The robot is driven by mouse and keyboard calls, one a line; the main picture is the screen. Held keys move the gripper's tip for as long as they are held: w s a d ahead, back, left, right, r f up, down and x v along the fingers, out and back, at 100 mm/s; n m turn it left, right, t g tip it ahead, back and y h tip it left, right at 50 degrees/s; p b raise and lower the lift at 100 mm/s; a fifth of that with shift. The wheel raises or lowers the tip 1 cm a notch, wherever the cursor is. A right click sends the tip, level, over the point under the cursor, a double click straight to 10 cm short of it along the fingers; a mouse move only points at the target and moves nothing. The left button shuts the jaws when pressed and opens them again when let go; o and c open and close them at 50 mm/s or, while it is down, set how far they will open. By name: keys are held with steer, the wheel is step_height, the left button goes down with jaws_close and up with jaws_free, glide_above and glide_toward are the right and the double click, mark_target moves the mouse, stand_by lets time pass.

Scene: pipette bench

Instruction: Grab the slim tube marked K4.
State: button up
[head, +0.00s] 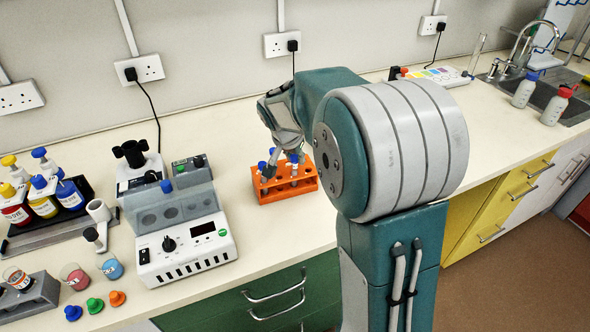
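An orange rack (290,190) stands on the bench in the head view and holds several slim tubes with blue caps, one of them a tube (294,167) near its middle. Any markings are too small to read, so I cannot tell which tube is K4. My gripper (283,164) points down over the rack, with its fingers among the tube tops. My arm and fingers hide part of the rack's back. I cannot tell whether the fingers touch or hold a tube.
A grey and white instrument (185,255) with a knob and display stands left of the rack. Bottles (45,207), small beakers (112,268) and coloured caps (95,305) are further left. A sink (545,92) and two bottles (555,106) are at right. Bench in front of the rack is clear.

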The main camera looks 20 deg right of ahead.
steer(key=shift+a, duration=0.3)
